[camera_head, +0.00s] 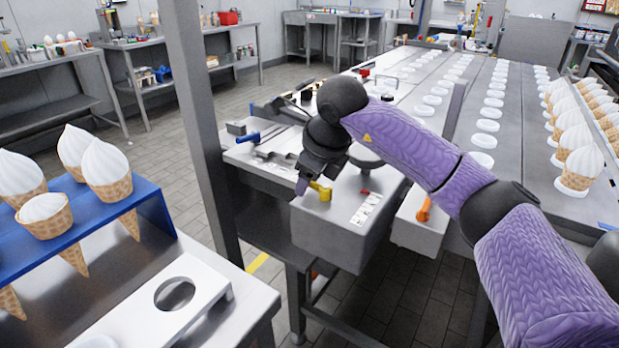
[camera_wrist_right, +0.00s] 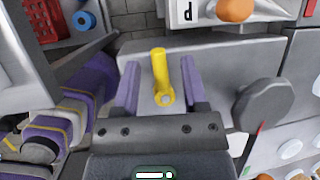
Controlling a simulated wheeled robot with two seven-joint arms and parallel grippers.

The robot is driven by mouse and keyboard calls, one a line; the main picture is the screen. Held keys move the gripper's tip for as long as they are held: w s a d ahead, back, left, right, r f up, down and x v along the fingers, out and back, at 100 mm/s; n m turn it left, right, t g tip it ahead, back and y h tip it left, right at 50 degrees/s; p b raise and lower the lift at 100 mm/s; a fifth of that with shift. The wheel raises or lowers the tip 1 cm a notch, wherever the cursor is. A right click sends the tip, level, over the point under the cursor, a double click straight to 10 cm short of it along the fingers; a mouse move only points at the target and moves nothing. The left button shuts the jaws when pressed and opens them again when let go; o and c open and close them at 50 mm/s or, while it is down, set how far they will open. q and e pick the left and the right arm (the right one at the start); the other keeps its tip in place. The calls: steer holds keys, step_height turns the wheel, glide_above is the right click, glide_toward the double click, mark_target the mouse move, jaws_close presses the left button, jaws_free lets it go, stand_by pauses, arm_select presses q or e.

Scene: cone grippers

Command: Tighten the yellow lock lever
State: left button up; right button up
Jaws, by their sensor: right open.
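The yellow lock lever (camera_head: 321,190) is a short yellow handle on the grey metal box (camera_head: 330,231) at the front of the machine. In the right wrist view the lever (camera_wrist_right: 159,72) points up the picture, with a round hub at its lower end. My right gripper (camera_head: 308,182) is at the lever, its arm coming in from the right. In the wrist view its two purple fingers stand apart, one on each side of the lever, with a visible gap on both sides. The gripper partly hides the lever in the head view.
A dark round knob (camera_wrist_right: 264,105) sits right of the lever. An orange knob (camera_head: 424,209) is on the neighbouring box. A blue rack (camera_head: 150,197) with ice cream cones and a white plate with a hole (camera_head: 208,271) stand at left. A grey post (camera_head: 203,120) rises between.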

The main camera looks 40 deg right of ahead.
steer(key=c, duration=0.3)
jaws_close()
arm_select(q)
steer(key=shift+w, duration=0.2)
